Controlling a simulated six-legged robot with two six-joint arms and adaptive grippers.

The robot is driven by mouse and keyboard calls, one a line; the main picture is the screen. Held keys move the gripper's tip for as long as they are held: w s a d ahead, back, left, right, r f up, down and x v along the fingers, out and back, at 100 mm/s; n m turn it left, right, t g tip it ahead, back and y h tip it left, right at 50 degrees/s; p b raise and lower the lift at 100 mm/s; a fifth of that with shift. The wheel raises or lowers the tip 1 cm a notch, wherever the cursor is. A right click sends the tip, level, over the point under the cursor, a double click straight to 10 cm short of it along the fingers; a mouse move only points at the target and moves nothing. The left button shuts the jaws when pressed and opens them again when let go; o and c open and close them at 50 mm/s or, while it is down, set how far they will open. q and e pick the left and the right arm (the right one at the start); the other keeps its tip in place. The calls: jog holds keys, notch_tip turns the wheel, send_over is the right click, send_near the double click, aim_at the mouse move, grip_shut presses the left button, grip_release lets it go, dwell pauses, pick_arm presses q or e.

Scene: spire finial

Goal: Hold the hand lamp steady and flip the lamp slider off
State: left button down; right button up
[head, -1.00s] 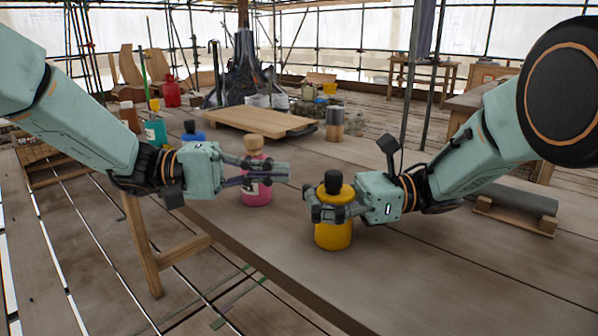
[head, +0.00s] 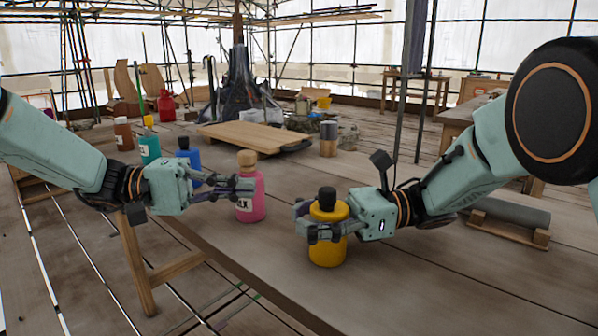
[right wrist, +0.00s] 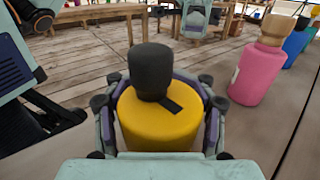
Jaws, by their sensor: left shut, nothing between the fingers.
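The yellow hand lamp (head: 328,252) stands upright on the table, with a black knob on top. In the right wrist view the lamp (right wrist: 160,128) shows a small dark strip on its top beside the knob, which looks like the slider; its setting cannot be told. My right gripper (head: 305,220) has its fingers closed around the lamp's upper body, one on each side. My left gripper (head: 252,187) is shut and empty, left of the lamp and apart from it. Its fingertips overlap the pink bottle in the head view; I cannot tell whether they touch.
The pink bottle (head: 251,209) with a wooden stopper stands left of the lamp. Blue (head: 188,155), teal (head: 149,150) and brown (head: 123,135) bottles stand farther back. The table front is clear.

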jog(key=o, duration=0.5)
jog(key=shift+o, duration=0.2)
jog(key=v, duration=1.2)
jog(key=x, duration=1.2)
jog(key=shift+r, duration=0.1)
